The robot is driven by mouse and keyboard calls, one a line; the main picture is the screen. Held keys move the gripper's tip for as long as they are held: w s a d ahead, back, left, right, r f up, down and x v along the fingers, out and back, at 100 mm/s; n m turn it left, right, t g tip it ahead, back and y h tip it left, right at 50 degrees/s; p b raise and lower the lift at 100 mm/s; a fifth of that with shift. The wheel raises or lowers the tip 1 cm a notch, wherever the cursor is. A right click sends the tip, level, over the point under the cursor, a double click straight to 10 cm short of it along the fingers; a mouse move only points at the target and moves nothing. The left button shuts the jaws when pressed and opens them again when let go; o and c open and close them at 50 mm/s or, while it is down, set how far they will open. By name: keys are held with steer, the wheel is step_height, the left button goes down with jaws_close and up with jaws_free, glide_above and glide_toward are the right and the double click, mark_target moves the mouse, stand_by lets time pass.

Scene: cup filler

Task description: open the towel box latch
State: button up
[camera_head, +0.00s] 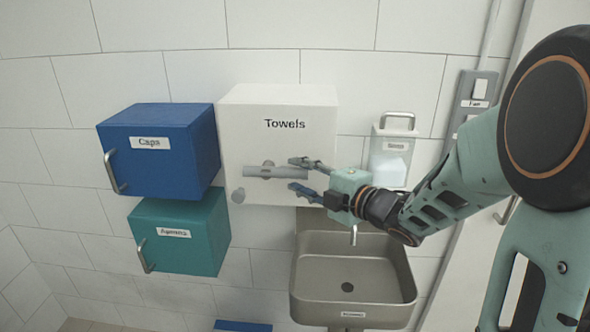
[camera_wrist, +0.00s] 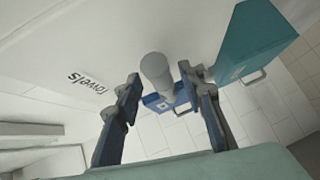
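The white towel box (camera_head: 285,95), labelled "Towels", hangs on the wall in the head view. My gripper (camera_head: 292,174) comes from the right, fingers open, one above and one below the bar's right end. In the wrist view the grey bar (camera_wrist: 156,74) shows end-on between my open fingertips (camera_wrist: 158,78), with small gaps visible on both sides. The box front (camera_wrist: 100,40) appears at upper left there. The bar's fixing to the box is partly hidden.
A metal sink (camera_head: 350,270) with a tap is below my gripper. A clear dispenser (camera_head: 393,150) hangs to the right, close to my forearm.

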steer(key=shift+x, duration=1.15)
jaws_close()
